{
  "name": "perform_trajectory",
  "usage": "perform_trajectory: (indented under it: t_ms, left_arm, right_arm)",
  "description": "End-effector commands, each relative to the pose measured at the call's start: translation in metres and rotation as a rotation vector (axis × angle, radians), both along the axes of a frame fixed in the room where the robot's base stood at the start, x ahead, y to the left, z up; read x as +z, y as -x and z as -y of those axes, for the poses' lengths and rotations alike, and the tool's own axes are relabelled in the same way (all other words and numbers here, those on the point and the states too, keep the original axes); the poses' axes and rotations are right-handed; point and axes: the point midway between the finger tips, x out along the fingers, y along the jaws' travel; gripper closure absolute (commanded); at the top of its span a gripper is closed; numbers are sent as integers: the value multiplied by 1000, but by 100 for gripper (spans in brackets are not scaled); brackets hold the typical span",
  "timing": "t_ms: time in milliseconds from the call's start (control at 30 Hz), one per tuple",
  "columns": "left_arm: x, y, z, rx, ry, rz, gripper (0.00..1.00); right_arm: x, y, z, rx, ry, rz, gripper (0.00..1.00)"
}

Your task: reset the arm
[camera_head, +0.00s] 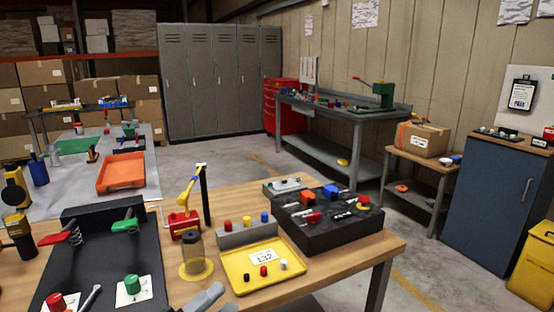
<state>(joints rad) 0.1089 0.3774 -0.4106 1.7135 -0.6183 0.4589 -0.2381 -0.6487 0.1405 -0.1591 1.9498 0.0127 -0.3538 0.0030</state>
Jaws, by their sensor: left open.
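My left gripper (226,296) shows only in part, at the bottom edge of the head view. Its two grey fingertips are apart, with nothing seen between them. It is just in front of the yellow tray (283,288) on the near wooden table (330,271). The rest of the gripper is cut off by the frame. My right gripper is not in view.
A black board (90,262) with red and green handled parts lies left. A clear jar (195,250), red block with yellow lever (186,224) and black box (330,232) stand ahead. An orange tray (121,172) is farther back.

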Motion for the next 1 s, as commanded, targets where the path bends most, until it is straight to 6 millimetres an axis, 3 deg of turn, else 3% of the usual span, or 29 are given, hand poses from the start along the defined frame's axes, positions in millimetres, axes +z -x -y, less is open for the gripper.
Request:
perform_trajectory:
  t_ms: [167, 267, 400, 500, 600, 700, 1000]
  left_arm:
    - [-71, 19, -35, 203, 266, -409, 57]
    - [-116, 41, -54, 318, 401, -642, 57]
    - [-181, 87, -78, 481, 575, -965, 57]
    - [-218, 124, -89, 579, 672, -1156, 57]
    - [-242, 155, -95, 652, 741, -1296, 57]
    - [-254, 174, -98, 695, 781, -1378, 57]
    - [-260, 183, -99, 714, 797, -1415, 57]
  right_arm:
    - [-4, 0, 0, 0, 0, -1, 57]
    - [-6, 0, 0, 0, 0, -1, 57]
    - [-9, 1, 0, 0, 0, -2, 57]
    - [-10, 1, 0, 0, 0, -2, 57]
    - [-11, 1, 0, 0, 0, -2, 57]
    - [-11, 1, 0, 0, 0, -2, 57]
    - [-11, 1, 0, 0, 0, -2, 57]
